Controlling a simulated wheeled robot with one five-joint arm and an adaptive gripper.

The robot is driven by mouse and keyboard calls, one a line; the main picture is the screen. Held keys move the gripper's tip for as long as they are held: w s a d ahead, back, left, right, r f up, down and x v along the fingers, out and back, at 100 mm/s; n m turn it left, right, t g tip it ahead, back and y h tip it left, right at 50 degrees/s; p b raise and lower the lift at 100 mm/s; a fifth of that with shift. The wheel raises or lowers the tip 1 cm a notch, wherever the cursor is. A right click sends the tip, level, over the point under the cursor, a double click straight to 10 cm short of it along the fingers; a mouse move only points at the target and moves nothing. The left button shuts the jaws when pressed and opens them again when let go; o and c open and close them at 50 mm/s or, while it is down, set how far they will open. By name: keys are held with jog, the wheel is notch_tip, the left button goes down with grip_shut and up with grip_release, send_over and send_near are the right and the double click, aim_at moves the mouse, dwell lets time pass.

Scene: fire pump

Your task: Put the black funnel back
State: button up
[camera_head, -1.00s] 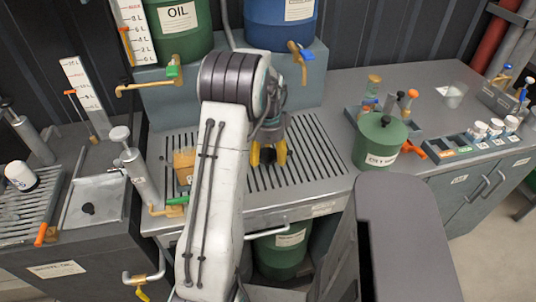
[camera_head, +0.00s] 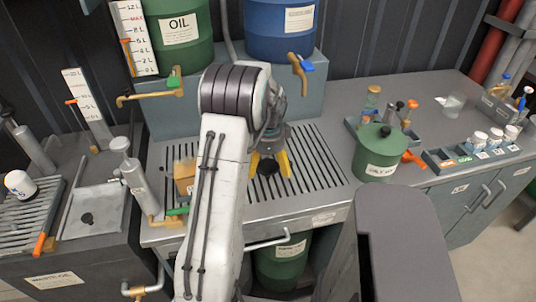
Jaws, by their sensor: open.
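My gripper (camera_head: 270,164) points down over the slotted drain grate (camera_head: 315,165) of the middle bench. Its two yellow fingertips are spread apart. A small dark round shape (camera_head: 268,168) shows between and just below the fingertips; it looks like the black funnel, but I cannot tell whether the fingers touch it. My wrist and arm hide the area above it and to its left.
An oil drum (camera_head: 180,30) and a blue coolant drum (camera_head: 283,27) with taps stand behind. A green can (camera_head: 377,155) is at right, near a bottle rack (camera_head: 470,150). An amber container (camera_head: 184,172) and a pump cylinder (camera_head: 136,180) stand left of my arm.

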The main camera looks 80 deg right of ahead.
aim_at(268, 166)
notch_tip(268, 166, up, 12)
jog(key=b, duration=0.2)
jog(key=shift+b, duration=0.3)
dwell(0.9)
